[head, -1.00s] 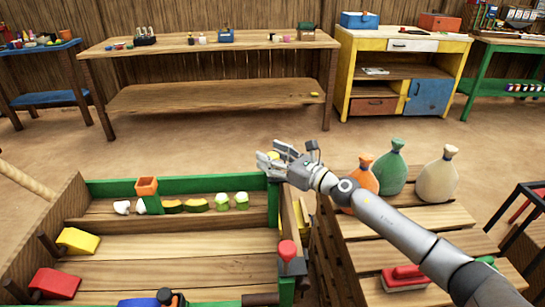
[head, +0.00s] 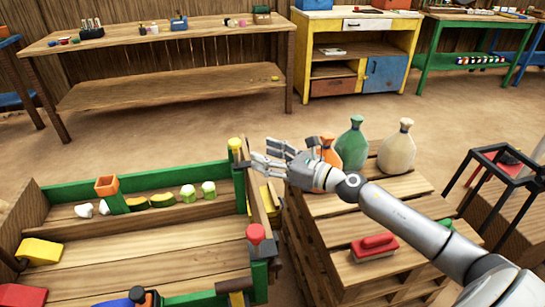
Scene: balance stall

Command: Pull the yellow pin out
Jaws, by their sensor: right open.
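The yellow pin (head: 235,143) shows as a rounded yellow knob on top of the green corner post at the far right corner of the wooden cart bed (head: 150,255). My right gripper (head: 260,159) is open and empty just to the right of the pin, with its fingers pointing left. A small gap shows between the fingers and the knob. The pin's shaft is hidden in the post. A similar red pin (head: 257,234) stands at the near right corner. My left gripper is not in view.
A pallet stack (head: 330,220) right of the cart carries an orange sack (head: 327,150), a green sack (head: 352,147), a cream sack (head: 396,147) and a red brush (head: 374,246). Vegetables lie along the bed's far ledge. A black-framed stand (head: 490,190) is at the right.

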